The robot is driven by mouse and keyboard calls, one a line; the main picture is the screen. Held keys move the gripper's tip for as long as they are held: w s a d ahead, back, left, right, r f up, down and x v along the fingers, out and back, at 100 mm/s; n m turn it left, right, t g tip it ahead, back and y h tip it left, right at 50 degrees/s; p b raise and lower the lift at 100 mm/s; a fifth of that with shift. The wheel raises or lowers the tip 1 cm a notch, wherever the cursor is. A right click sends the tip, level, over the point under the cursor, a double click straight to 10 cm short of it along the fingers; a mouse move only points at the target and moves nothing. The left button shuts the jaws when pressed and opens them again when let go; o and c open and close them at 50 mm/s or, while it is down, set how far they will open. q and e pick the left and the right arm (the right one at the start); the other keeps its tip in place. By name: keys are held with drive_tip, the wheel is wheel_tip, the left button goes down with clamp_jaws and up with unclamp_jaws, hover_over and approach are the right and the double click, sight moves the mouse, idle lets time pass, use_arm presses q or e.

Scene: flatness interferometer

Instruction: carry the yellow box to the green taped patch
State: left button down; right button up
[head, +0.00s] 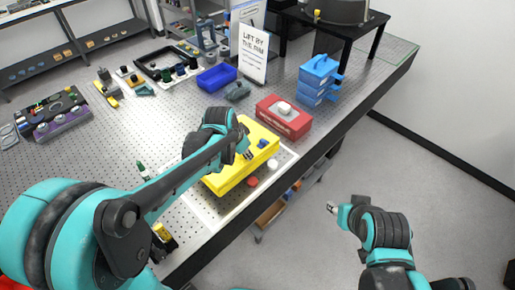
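The yellow box (228,178) sits on the perforated metal table inside a pale outlined patch, near the table's right-hand edge. A small blue item (262,143) shows on its top. My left gripper (247,152) is over the top of the box; its arm hides part of the box, and I cannot tell whether it touches or how far its fingers are apart. The green taped patch (400,52) shows as a thin green outline at the table's far right end, partly behind a black stand. My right gripper (332,208) is off the table over the floor, away from the box; its finger opening is too small to tell.
A red box (284,117) with a white piece on top and stacked blue boxes (318,80) stand between the yellow box and the green patch. The black stand (350,32), a sign (252,52) and a blue bin (216,77) are farther back. Floor at right is clear.

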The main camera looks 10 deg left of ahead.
sight(231, 161)
use_arm(q)
drive_tip(key=a+f, duration=0.1)
drive_tip(key=a, duration=0.2)
drive_tip(key=a+f, duration=0.1)
drive_tip(key=shift+s+a+f+b, duration=0.2)
drive_tip(key=shift+a+f+b, duration=0.05)
drive_tip(key=shift+f+b, duration=0.75)
drive_tip(key=shift+f, duration=1.35)
drive_tip(key=c, duration=1.3)
unclamp_jaws()
drive_tip(key=shift+c, duration=0.2)
drive_tip(key=shift+s, duration=0.1)
